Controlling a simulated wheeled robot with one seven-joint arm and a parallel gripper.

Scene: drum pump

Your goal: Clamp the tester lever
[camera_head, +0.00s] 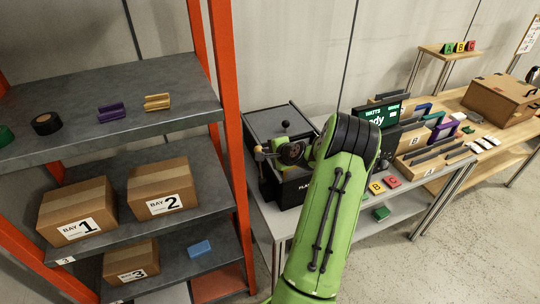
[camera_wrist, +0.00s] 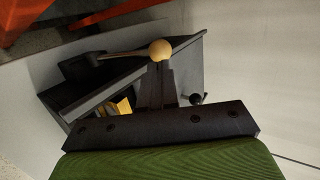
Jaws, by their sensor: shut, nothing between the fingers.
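The tester is a dark box (camera_head: 262,124) with a grey top, standing on the grey table beside the orange rack. Its lever ends in a tan ball knob (camera_head: 258,149) at the front left. In the wrist view the tan ball (camera_wrist: 160,50) sits on a thin rod (camera_wrist: 122,54) that runs left to the dark tester body (camera_wrist: 75,98). My gripper (camera_wrist: 160,68) is shut and empty, its fingertips right at the ball's near side. I cannot tell whether they touch it. In the head view my green arm hides part of the tester's front.
The rack (camera_head: 222,75) stands close on the left, with boxes (camera_head: 76,212) on its shelves. Right of my arm are a lit display (camera_head: 378,115), upright panels and small coloured blocks (camera_head: 391,181).

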